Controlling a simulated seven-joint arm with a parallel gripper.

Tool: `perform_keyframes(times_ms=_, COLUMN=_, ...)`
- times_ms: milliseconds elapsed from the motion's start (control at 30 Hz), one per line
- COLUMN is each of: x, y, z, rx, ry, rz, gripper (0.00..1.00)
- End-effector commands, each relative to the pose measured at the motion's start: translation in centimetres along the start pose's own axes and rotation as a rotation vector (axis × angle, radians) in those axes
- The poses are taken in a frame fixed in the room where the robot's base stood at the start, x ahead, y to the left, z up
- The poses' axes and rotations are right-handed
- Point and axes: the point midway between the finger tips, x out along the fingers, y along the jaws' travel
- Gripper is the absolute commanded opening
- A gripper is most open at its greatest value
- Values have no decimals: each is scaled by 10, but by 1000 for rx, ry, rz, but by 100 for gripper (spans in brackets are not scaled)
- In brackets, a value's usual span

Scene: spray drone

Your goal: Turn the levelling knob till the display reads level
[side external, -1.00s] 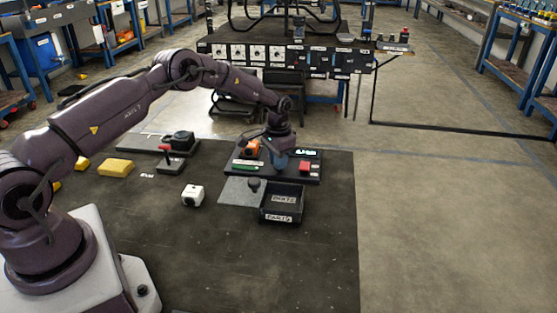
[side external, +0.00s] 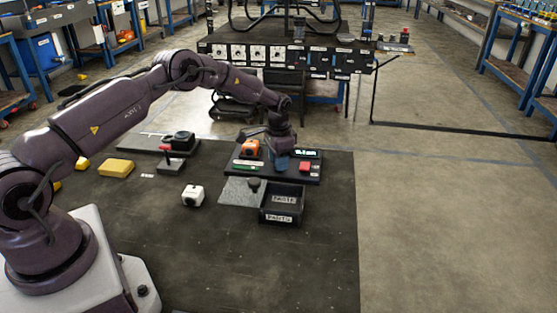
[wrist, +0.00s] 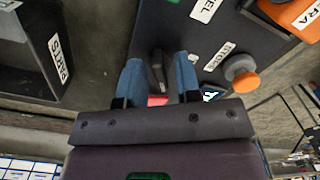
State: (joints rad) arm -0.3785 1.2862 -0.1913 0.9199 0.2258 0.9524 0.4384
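The dark control panel (side external: 238,174) lies on the mat, with a small lit display (side external: 306,153) at its back right; its reading is too small to make out. My gripper (side external: 279,163) points down over the panel's middle. In the wrist view its two blue fingertips (wrist: 158,80) stand apart, with a narrow dark upright piece (wrist: 157,66) between them, possibly the levelling knob. Gaps seem to show on both sides of it, but I cannot tell about contact lower down. The display (wrist: 210,95) is mostly hidden by my gripper there.
A black parts bin (side external: 283,218) stands in front, beside a grey plate (side external: 236,192). The mat's front is clear.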

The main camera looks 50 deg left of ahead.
Motion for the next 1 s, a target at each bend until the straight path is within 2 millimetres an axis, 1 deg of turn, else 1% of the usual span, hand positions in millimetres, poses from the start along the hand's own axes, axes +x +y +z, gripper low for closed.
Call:
perform_keyframes(times_ms=300, x=-1, y=0, z=0, rx=-1, ry=0, rz=0, gripper=38)
perform_keyframes(times_ms=367, x=-4, y=0, z=0, rx=-1, ry=1, rz=-1, gripper=38)
perform_keyframes(times_ms=433, x=-12, y=0, z=0, rx=-1, ry=2, rz=-1, gripper=38)
perform_keyframes(times_ms=567, x=-36, y=-1, z=-1, rx=0, ry=3, rz=-3, gripper=38)
perform_keyframes(times_ms=700, x=-69, y=-1, z=-1, rx=0, ry=5, rz=-4, gripper=38)
perform_keyframes(times_ms=800, x=-90, y=0, z=0, rx=-1, ry=4, rz=-2, gripper=38)
perform_keyframes(times_ms=900, x=-107, y=0, z=0, rx=-1, ry=3, rz=-2, gripper=38)
perform_keyframes(times_ms=1000, x=-120, y=0, z=0, rx=-1, ry=2, rz=-2, gripper=38)
